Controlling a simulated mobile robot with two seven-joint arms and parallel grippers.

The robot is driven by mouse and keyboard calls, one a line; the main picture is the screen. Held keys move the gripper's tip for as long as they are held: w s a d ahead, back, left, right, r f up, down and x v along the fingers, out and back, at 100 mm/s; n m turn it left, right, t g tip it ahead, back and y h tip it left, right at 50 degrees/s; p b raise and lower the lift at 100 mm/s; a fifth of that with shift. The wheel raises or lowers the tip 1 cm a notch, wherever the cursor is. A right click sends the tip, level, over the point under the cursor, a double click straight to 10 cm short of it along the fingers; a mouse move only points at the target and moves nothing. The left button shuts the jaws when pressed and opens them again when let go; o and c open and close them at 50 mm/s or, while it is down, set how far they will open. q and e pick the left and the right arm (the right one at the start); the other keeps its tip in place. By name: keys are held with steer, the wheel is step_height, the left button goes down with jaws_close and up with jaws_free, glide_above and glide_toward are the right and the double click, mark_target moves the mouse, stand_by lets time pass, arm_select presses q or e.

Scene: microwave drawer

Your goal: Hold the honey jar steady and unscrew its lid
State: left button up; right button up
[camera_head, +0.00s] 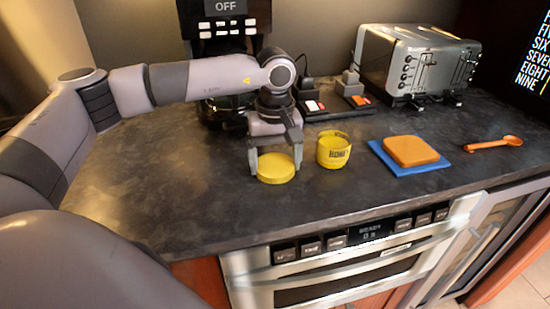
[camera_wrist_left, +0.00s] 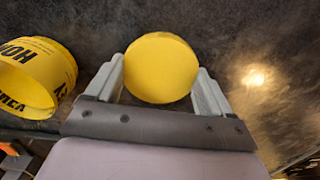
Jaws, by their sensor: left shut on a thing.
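The yellow honey jar (camera_head: 333,150) stands upright and open on the dark counter, with lettering on its side. It also shows at the left edge of the left wrist view (camera_wrist_left: 36,78). The round yellow lid (camera_head: 276,168) is off the jar, to its left, at counter height. My left gripper (camera_head: 276,170) points down and is shut on the lid, one finger on each side of it; the lid also shows between the fingers in the left wrist view (camera_wrist_left: 160,67). The jar stands free, with no gripper on it. My right gripper is not in view.
An orange slice-shaped block (camera_head: 410,151) lies on a blue mat (camera_head: 398,168) right of the jar, with an orange spoon (camera_head: 494,143) farther right. A silver toaster (camera_head: 415,62) and a coffee machine (camera_head: 225,25) stand behind. The counter's front left is clear.

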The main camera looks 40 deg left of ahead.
mark_target(275, 165)
arm_select(q)
steer(key=shift+f, duration=0.1)
steer(key=o, duration=1)
step_height(275, 165, up, 12)
steer(key=shift+r+b, duration=0.15)
steer(key=shift+b, duration=0.15)
